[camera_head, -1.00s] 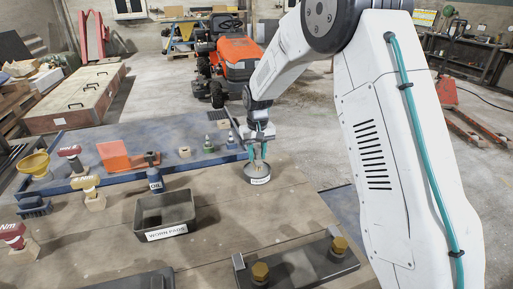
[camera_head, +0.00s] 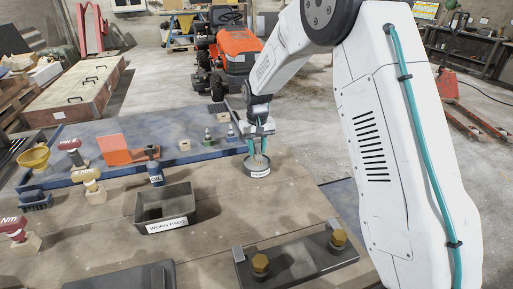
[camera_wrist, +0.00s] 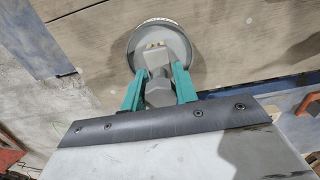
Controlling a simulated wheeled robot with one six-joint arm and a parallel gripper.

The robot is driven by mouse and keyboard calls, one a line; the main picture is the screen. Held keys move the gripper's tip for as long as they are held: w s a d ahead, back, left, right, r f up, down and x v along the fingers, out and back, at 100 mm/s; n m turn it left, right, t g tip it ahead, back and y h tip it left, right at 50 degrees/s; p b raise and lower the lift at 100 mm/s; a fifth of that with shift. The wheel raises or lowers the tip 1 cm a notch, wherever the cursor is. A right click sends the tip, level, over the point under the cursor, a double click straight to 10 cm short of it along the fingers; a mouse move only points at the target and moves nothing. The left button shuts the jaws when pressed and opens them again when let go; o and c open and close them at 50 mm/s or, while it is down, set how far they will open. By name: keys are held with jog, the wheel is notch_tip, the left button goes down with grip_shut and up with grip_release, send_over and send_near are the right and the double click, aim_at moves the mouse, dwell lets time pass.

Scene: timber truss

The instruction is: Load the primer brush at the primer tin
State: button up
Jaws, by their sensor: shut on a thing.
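The primer tin (camera_head: 257,171) is a round, low grey tin with a white label, standing on the timber bench near its far edge. My gripper (camera_head: 258,153) is above it, pointing down. In the wrist view, the teal fingers of my gripper (camera_wrist: 158,88) are shut on the primer brush (camera_wrist: 153,60), which has a grey body. The brush's pale bristle end is over the tin's opening, inside the rim (camera_wrist: 183,40) as seen from above. I cannot tell how deep the bristles are or whether they touch primer.
A dark open bin labelled WORN PADS (camera_head: 167,226) stands left of the tin, with an oil bottle (camera_head: 155,174) behind it. A dark plate with yellow bolts (camera_head: 297,262) lies in front. Bench around the tin is clear.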

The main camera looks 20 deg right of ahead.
jog(key=shift+f, duration=0.5)
dwell(1.1)
jog(key=shift+r, duration=3.55)
